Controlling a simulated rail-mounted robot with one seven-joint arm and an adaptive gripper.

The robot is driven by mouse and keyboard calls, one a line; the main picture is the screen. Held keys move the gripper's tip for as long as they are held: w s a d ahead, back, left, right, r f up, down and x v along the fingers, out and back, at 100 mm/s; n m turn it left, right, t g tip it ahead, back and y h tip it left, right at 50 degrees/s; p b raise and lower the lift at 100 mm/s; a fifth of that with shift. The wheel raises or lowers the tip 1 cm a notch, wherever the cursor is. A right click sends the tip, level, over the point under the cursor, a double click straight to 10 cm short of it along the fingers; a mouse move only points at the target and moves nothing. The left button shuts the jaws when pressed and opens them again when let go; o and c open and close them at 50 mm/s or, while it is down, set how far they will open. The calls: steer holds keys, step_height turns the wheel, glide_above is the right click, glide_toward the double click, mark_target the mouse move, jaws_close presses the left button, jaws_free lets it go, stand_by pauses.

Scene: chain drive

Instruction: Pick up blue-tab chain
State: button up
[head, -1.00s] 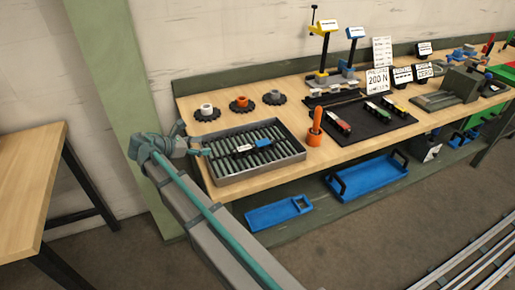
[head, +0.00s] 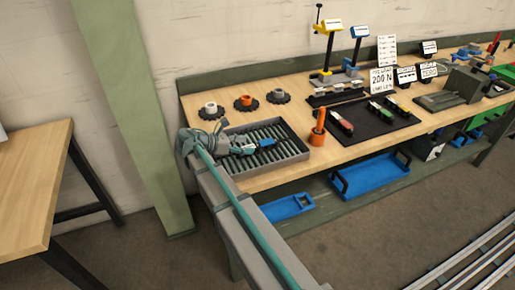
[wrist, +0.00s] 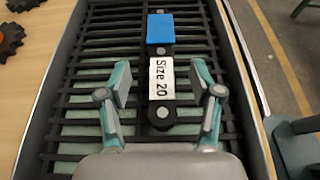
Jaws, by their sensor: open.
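The blue-tab chain (wrist: 161,51) lies on the slatted tray, with a blue tab, a white "Size 20" label and a dark end link in line. In the head view its blue tab (head: 267,144) shows just right of my gripper. My gripper (wrist: 165,75) is open in the wrist view, with one finger on each side of the white label and a gap to it on both sides. The label and dark end link are between the fingers; the blue tab is beyond the tips. I cannot tell the gripper's height above the chain.
The grey tray (head: 300,157) has raised walls around dark slats. Three sprockets with hubs (head: 246,102) stand behind it. An orange-handled tool (head: 318,127) stands to its right, beside a black mat (head: 385,122) with several small parts.

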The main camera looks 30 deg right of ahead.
mark_target(256, 145)
steer(key=p+x, duration=0.1)
steer(key=x, duration=0.3)
steer(key=shift+s+d+f, duration=0.1)
steer(key=shift+d, duration=0.1)
jaws_close()
